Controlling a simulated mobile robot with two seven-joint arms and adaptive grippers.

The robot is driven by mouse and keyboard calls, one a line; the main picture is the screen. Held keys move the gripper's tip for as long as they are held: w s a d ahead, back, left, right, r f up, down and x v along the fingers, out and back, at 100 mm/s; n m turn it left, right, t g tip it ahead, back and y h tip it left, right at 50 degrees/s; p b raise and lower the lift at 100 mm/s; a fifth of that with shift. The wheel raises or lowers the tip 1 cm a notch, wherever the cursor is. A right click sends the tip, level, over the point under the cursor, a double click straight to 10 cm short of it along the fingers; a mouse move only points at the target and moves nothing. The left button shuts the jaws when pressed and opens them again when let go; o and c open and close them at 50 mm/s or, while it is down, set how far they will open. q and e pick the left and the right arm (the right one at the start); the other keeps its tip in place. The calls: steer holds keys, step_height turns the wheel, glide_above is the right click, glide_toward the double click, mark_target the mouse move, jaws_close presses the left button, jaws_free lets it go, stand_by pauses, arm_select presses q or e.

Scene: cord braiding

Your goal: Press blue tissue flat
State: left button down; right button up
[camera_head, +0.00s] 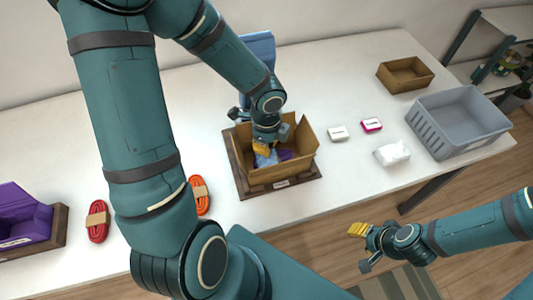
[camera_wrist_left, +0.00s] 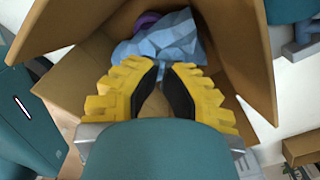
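The crumpled blue tissue (camera_head: 266,159) lies inside an open cardboard box (camera_head: 283,174) on the table. It also shows in the left wrist view (camera_wrist_left: 165,42), with raised, uneven folds. A purple thing (camera_head: 286,155) lies beside it, partly covered. My left gripper (camera_head: 261,148) reaches down into the box from above. My right gripper (camera_head: 358,230) is away from the table, over the floor at the lower right.
The box stands on a dark brown tray (camera_head: 245,187), flaps open around my left gripper. To its right are a white box (camera_head: 338,133), a pink box (camera_head: 371,125), a white packet (camera_head: 392,153), a grey crate (camera_head: 437,143) and a small cardboard box (camera_head: 397,82). Red cord (camera_head: 98,232) lies left.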

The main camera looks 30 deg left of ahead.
arm_select(q)
steer(key=shift+f+b, duration=0.5)
steer(key=shift+f, duration=0.05)
stand_by(0.6)
stand_by(0.4)
steer(key=shift+r, duration=0.25)
step_height(320, 180, up, 8)
steer(key=p, duration=0.7)
steer(key=shift+f, duration=0.2)
